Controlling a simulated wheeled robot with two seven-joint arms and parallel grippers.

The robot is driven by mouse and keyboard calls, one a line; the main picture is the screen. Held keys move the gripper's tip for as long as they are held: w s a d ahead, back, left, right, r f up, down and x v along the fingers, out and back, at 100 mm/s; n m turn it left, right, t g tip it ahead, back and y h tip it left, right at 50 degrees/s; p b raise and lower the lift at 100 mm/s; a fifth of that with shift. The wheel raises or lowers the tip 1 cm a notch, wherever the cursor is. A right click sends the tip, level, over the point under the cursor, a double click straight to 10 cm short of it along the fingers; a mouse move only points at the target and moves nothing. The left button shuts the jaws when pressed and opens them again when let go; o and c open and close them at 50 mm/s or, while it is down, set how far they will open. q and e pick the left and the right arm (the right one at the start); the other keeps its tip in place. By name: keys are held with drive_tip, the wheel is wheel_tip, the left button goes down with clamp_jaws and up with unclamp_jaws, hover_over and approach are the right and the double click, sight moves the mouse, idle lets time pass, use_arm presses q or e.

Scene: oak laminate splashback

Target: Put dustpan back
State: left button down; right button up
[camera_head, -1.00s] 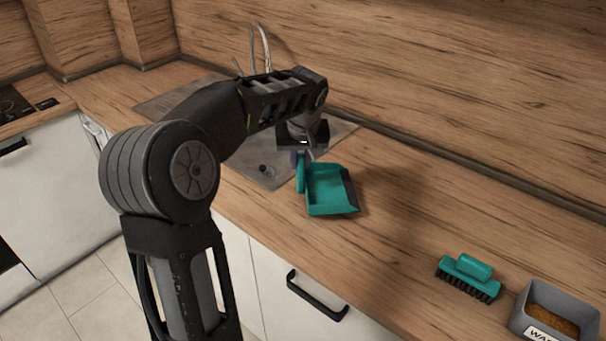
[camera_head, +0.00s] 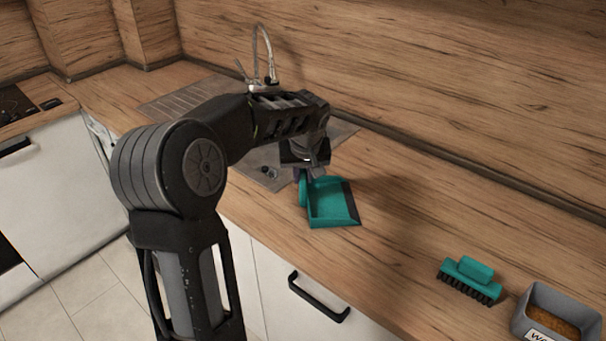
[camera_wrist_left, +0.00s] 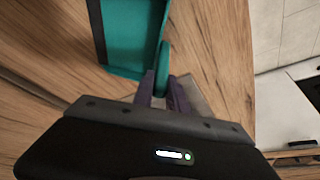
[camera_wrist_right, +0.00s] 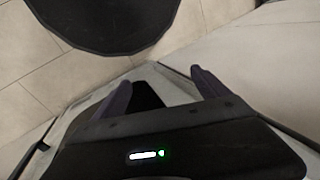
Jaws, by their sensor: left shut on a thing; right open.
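The teal dustpan (camera_head: 332,205) is at the counter's front part, beside the sink, with its dark lip toward the right. Its handle is at the left side. My left gripper (camera_head: 301,176) is shut on the dustpan's handle. In the left wrist view the fingers (camera_wrist_left: 163,92) close around the teal handle, and the pan (camera_wrist_left: 132,35) extends away above. Whether the pan touches the counter I cannot tell. My right gripper (camera_wrist_right: 163,84) shows only in its own wrist view, open and empty, above the tiled floor.
A teal brush (camera_head: 468,279) lies on the counter at the right, near a grey bin (camera_head: 557,313) with brown contents. The sink (camera_head: 262,160) and tap (camera_head: 266,55) are behind my left arm. The counter between dustpan and brush is clear.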

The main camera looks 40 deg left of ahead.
use_arm(q)
drive_tip(key=c, duration=1.3)
unclamp_jaws()
drive_tip(key=shift+r+p, duration=0.2)
drive_tip(key=shift+p, duration=0.15)
drive_tip(key=b+v, duration=0.1)
drive_tip(key=v, duration=1.1)
drive_tip(key=shift+a+f, duration=0.1)
